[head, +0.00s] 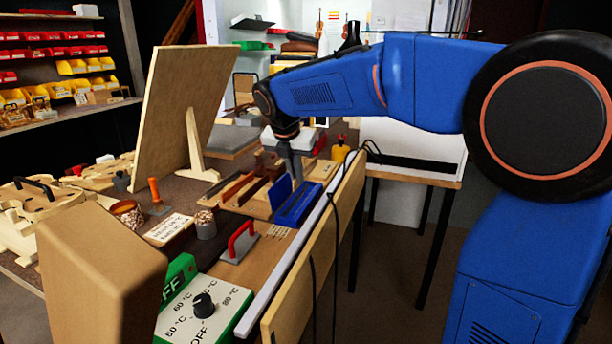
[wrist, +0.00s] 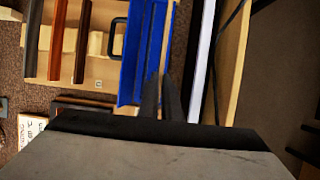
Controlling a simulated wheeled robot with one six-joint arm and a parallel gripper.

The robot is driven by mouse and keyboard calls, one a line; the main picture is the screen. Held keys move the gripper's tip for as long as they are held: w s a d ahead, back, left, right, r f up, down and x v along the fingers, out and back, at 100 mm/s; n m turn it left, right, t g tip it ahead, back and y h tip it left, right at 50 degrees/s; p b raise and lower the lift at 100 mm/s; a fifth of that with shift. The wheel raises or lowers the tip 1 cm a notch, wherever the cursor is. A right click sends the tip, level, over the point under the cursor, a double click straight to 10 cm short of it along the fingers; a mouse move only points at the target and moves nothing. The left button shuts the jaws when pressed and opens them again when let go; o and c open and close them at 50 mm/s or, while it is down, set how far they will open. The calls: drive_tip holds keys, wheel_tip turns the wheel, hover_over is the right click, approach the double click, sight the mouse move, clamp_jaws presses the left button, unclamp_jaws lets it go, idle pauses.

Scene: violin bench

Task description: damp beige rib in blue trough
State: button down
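The blue trough (head: 298,205) lies along the right side of the bench, with a blue panel (head: 280,192) standing upright at its left side. The trough also shows in the wrist view (wrist: 132,70). My gripper (head: 295,176) points down just above the trough. Several reddish and dark brown strips (wrist: 58,40) stand in a light wooden rack (wrist: 100,72) to the left.
A white control box (head: 205,305) with a dial stands at the near end. A pale rail (head: 285,262) and a wooden board (head: 320,250) with dark cables edge the bench right. A large leaning panel (head: 180,110) stands behind.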

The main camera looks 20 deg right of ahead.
drive_tip(key=shift+w+a+f, duration=0.15)
drive_tip(key=shift+a+f, duration=0.05)
drive_tip(key=shift+f, duration=1.3)
drive_tip(key=shift+w+a+f, duration=0.15)
drive_tip(key=shift+a+f, duration=0.05)
drive_tip(key=shift+f, duration=1.3)
drive_tip(key=shift+w+a+f, duration=0.15)
drive_tip(key=shift+a+f, duration=0.05)
drive_tip(key=shift+f, duration=1.3)
drive_tip(key=c, duration=2)
unclamp_jaws()
drive_tip(key=shift+o, duration=0.5)
drive_tip(key=shift+s+a+r, duration=0.1)
drive_tip(key=shift+a+r, duration=0.05)
drive_tip(key=shift+r, duration=0.3)
drive_tip(key=v, duration=1.6)
drive_tip(key=shift+r, duration=0.3)
